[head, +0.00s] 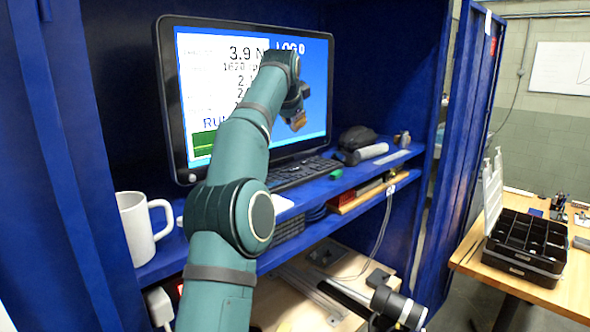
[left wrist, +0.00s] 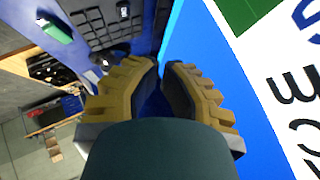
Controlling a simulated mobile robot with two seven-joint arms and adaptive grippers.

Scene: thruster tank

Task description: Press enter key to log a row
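A black keyboard (head: 303,170) lies on the blue shelf below the monitor (head: 327,145). The arm hides its left part, and I cannot pick out the enter key. Its keys also show at the top of the left wrist view (left wrist: 108,22). The screen reads "3.9 N" and "LOG 0", with other text covered by my arm. My left gripper (head: 298,122) is in front of the screen, above the keyboard and apart from it. In the left wrist view its yellow fingers (left wrist: 160,72) stand slightly apart with nothing between them. My right gripper is not in view.
A white mug (head: 134,228) stands at the shelf's left. A black thruster-like cylinder (head: 399,308) is below. A black organizer (head: 525,245) sits on the wooden table at right.

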